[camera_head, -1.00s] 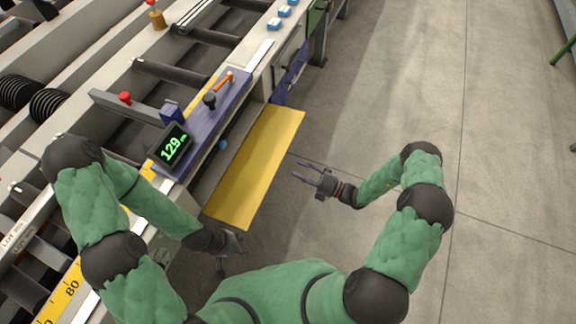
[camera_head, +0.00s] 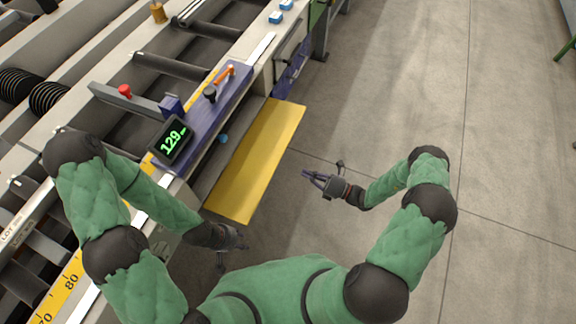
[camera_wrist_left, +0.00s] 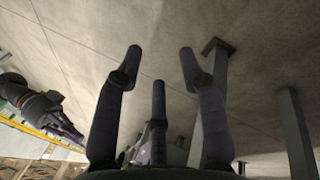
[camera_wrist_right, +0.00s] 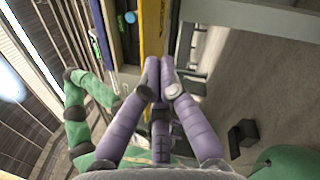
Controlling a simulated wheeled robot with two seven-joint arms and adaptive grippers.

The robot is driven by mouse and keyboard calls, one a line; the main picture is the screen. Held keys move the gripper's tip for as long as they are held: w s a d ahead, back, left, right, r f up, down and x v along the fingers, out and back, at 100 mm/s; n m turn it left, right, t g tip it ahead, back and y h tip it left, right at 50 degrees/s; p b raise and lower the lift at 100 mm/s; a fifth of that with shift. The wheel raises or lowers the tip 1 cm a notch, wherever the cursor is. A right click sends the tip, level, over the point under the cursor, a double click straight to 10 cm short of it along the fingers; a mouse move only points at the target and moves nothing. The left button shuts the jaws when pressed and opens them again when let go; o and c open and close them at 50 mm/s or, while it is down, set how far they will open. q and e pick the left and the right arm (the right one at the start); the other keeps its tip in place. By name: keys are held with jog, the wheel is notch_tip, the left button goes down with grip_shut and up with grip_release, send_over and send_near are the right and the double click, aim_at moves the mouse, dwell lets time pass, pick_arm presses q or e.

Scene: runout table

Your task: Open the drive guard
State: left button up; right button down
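A yellow panel (camera_head: 258,160), which I take to be the drive guard, slopes along the near side of the machine. It also shows edge-on in the right wrist view (camera_wrist_right: 153,30). My right gripper (camera_head: 306,174) is to the right of the panel, apart from it, over bare floor in the head view. Its fingertips are together in the right wrist view (camera_wrist_right: 162,65), with nothing between them. My left gripper (camera_head: 243,240) is below the panel's near end in the head view. Its fingers are spread and empty in the left wrist view (camera_wrist_left: 160,60).
A purple rail panel (camera_head: 208,122) carries a display reading 129 (camera_head: 171,140), an orange lever (camera_head: 226,72) and a black knob (camera_head: 210,93). A red button (camera_head: 125,91) sits beyond. Grey machine legs (camera_wrist_left: 300,130) stand near my left gripper.

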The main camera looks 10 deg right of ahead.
notch_tip(320, 180, down, 4)
jog(key=s+n+b, duration=0.1)
jog(key=n, duration=1)
jog(key=w+a+r+p, duration=0.1)
jog(key=w+a+r, duration=0.4)
jog(key=a+r, duration=0.1)
jog(key=shift+w+a, duration=0.25)
jog(key=shift+a, duration=0.4)
jog(key=shift+f, duration=0.1)
